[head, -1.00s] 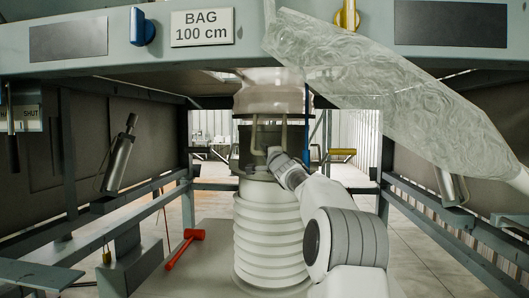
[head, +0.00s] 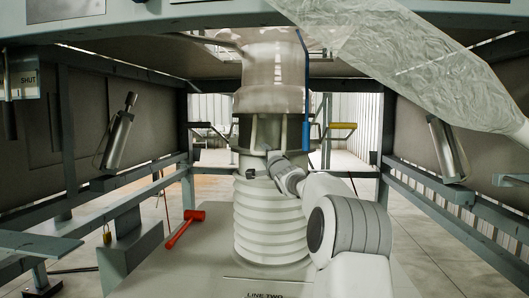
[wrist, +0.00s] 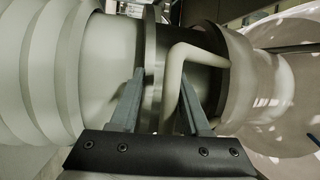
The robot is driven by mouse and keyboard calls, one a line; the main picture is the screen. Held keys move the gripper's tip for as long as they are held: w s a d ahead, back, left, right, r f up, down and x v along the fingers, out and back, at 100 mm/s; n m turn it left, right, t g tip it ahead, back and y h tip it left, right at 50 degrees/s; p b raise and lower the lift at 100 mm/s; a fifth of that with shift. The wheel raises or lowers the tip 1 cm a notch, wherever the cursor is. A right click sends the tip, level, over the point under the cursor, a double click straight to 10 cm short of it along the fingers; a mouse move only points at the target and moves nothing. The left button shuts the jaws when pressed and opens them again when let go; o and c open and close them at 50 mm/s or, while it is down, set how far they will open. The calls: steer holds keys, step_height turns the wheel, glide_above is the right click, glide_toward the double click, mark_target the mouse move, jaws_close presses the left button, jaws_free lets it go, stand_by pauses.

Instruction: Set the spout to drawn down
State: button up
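The pale translucent spout (head: 270,75) hangs in the middle of the head view and shows at the right of the wrist view (wrist: 265,90). Its lower rim is close above the grey collar of the ribbed bellows (head: 268,220). My gripper (wrist: 160,80) reaches in from the right. Its fingers are apart, with the handle between them. The right finger is at the handle's edge; a gap shows on the left. I cannot tell whether they touch.
A frame with dark side panels surrounds the spout, with rails and a metal cylinder (head: 118,135) at left. A red mallet (head: 185,228) lies on the floor plate left of the bellows. A wrinkled clear sleeve (head: 400,60) hangs at upper right. A blue strip (head: 305,100) is beside the spout.

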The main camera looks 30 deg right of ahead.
steer(key=shift+r, duration=0.2)
steer(key=shift+s, duration=0.15)
steer(key=b+v, duration=0.3)
steer(key=v, duration=1.4)
steer(key=shift+f, duration=0.2)
steer(key=shift+a, duration=0.1)
